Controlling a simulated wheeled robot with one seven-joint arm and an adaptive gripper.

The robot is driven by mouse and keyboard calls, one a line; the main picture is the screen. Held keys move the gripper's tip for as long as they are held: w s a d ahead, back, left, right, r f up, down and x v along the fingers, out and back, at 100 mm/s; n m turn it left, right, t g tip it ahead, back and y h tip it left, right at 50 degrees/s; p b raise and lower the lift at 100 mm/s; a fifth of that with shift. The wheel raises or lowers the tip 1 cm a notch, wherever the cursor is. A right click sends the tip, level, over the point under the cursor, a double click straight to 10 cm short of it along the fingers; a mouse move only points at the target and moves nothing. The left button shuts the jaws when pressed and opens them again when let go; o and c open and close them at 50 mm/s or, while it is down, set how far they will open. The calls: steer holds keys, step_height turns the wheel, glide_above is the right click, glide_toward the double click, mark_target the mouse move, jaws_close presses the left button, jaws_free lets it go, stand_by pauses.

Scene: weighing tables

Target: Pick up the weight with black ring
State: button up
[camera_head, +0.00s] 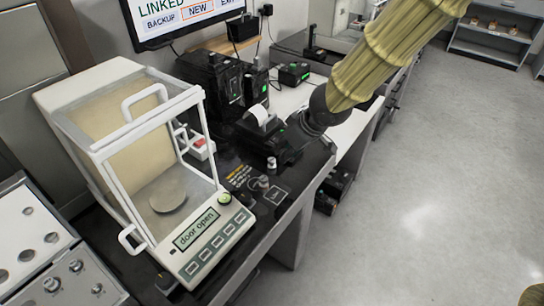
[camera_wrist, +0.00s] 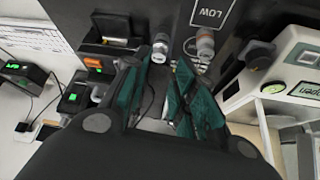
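Small metal weights stand on the dark bench top. In the wrist view one silver weight (camera_wrist: 160,47) is just beyond my left fingertip, and another weight (camera_wrist: 205,46) with a reddish band is beyond the right finger. A black ring cannot be made out clearly on either. In the head view, weights stand near the bench edge, one upright silver weight (camera_head: 271,164) close below my gripper and another (camera_head: 263,183) lower down. My gripper (camera_wrist: 167,62) has green-and-black fingers spread apart with nothing between them. In the head view its fingers are hard to separate from the dark equipment.
A balance (camera_head: 168,195) with a glass chamber and a "door open" display stands left of the weights. A dark printer-like device (camera_head: 262,120) with a white roll is near my wrist. Floor on the right is clear.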

mark_target(273, 160)
steer(key=x, duration=0.4)
steer(key=shift+w+f+b, duration=0.2)
steer(key=shift+b, duration=0.1)
steer(key=shift+a+x, duration=0.15)
steer(key=shift+x, duration=1.4)
steer(key=shift+a+x, duration=0.15)
steer(key=shift+x, duration=1.4)
steer(key=shift+w+r, duration=0.15)
steer(key=shift+r, duration=0.05)
steer(key=shift+c, duration=0.2)
jaws_close()
